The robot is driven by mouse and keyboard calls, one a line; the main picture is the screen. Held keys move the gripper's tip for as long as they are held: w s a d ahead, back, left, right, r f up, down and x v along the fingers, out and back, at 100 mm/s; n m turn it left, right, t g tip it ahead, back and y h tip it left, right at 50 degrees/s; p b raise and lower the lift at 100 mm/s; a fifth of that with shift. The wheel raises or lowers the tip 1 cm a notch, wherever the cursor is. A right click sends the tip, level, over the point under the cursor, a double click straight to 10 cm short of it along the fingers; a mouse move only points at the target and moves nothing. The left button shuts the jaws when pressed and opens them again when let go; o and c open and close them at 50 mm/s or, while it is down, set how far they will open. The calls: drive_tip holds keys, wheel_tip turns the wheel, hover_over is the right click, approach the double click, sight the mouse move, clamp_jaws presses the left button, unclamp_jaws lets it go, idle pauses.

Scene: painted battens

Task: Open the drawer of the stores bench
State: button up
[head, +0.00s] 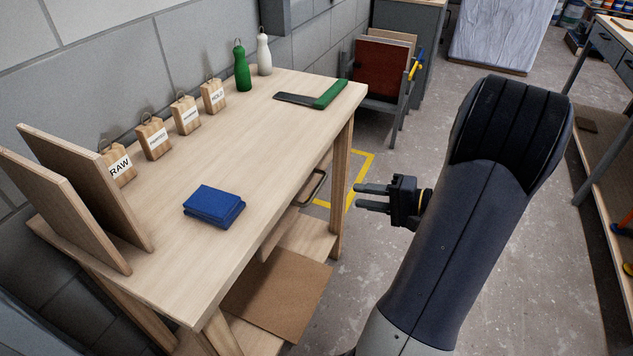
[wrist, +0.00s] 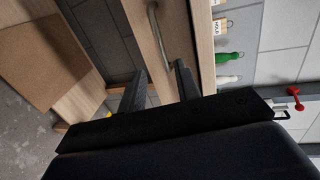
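The stores bench (head: 245,135) is a pale wooden table against the grey wall. Its drawer front (head: 285,218) sits under the top on the side facing me and appears closed. A dark bar handle (head: 314,190) stands out from it. In the wrist view, the drawer front (wrist: 152,62) and the grey curved handle (wrist: 158,28) lie ahead of the fingers. My gripper (head: 358,197) is to the right of the handle, apart from it, with its fingers pointing at the bench. It also shows in the wrist view (wrist: 160,68), open, with nothing between the fingers.
A blue folded cloth (head: 214,206), several tagged wooden blocks (head: 155,137), a green bottle (head: 241,67), a white bottle (head: 264,54) and a green-and-dark square (head: 318,97) are on the top. A brown board (head: 285,298) lies on the lower shelf. Floor near my gripper is clear.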

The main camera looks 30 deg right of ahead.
drive_tip(key=x, duration=1)
drive_tip(key=shift+w+a, duration=0.2)
drive_tip(key=shift+w, duration=0.15)
drive_tip(key=shift+c, duration=0.3)
clamp_jaws()
